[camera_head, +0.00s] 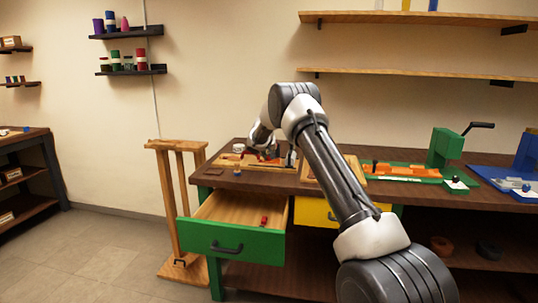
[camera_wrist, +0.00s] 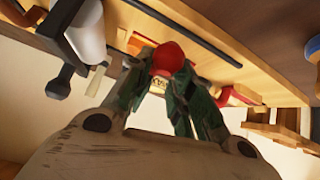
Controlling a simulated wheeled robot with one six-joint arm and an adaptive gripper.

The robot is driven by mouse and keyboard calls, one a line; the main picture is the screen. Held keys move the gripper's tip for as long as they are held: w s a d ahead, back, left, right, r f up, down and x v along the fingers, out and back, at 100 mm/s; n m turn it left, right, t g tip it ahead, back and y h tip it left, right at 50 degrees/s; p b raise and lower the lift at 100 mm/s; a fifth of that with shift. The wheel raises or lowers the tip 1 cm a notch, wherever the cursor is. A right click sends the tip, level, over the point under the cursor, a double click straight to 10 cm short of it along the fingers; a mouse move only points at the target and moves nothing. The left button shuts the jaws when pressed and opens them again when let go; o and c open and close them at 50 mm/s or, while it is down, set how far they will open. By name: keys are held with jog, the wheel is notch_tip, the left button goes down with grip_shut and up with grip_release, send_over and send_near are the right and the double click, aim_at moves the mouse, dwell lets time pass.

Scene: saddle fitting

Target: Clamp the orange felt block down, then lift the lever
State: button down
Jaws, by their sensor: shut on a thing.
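My gripper (camera_head: 263,148) is over a light wooden board on the bench, its fingertips low among small parts. In the wrist view my gripper (camera_wrist: 167,75) has its green fingers closed around a round red knob (camera_wrist: 168,55). I cannot tell whether the knob tops the lever; its lower part is hidden by the fingers. A red part (camera_wrist: 227,96) shows beside the right finger. Orange pieces (camera_head: 392,169) lie on a green fixture to the right in the head view. I cannot make out the orange felt block under my gripper.
The bench (camera_head: 226,181) has an open green drawer (camera_head: 233,240) at its front with a small red item inside. A green stand with a crank (camera_head: 445,148) and a blue fixture (camera_head: 525,152) stand at right. A wooden stand (camera_head: 170,205) is left of the bench. Shelves hang above.

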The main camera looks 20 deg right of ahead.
jog(key=shift+s+d+f, duration=0.2)
jog(key=shift+d, duration=0.25)
jog(key=c, duration=1.4)
grip_release()
jog(key=shift+s+d, duration=0.1)
jog(key=shift+d, duration=0.05)
jog(key=shift+w+a+r, duration=0.2)
jog(key=shift+a, duration=0.1)
jog(key=v, duration=1.2)
jog(key=shift+c, duration=0.4)
dwell(2.2)
